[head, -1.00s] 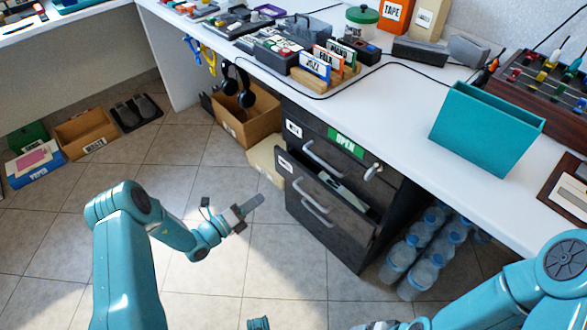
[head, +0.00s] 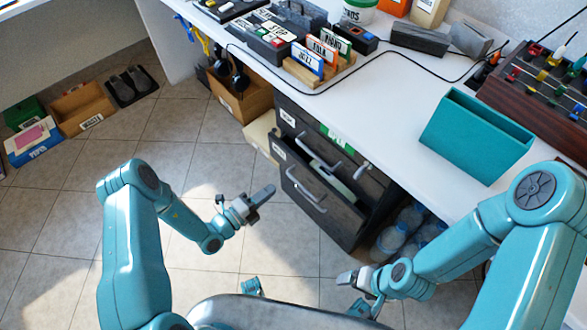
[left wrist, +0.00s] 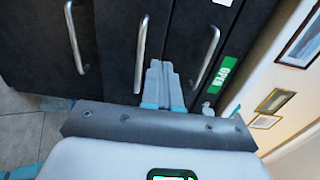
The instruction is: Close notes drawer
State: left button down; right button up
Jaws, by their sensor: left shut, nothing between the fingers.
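The dark drawer cabinet (head: 372,185) stands under the white desk. One drawer (head: 318,207) is pulled out, with pale contents showing inside; its label is too small to read. Above it is a drawer front with a green OPEN label (head: 335,137). My left gripper (head: 268,191) is shut and empty, left of the pulled-out drawer and apart from it in the head view. In the left wrist view, my left gripper (left wrist: 158,68) points at the dark fronts, beside the middle metal handle (left wrist: 141,52); contact cannot be told. My right gripper (head: 350,279) is low in front of the cabinet, its jaws unclear.
Water bottles (head: 398,238) stand right of the cabinet. A cardboard box (head: 245,103) with headphones is to its left. A teal bin (head: 478,138) and a card stand (head: 318,68) sit on the desk (head: 375,92). The tiled floor left of the drawers is open.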

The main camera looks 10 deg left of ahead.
aim_at(302, 166)
pick_arm(q)
jog(key=b+x, duration=0.2)
jog(key=x, duration=0.8)
jog(key=shift+w+d, duration=0.2)
jog(key=shift+w, duration=0.15)
pick_arm(e)
jog(key=shift+s+f, duration=0.15)
jog(key=shift+f, duration=0.4)
jog(key=shift+s+f, duration=0.15)
jog(key=shift+f, duration=0.35)
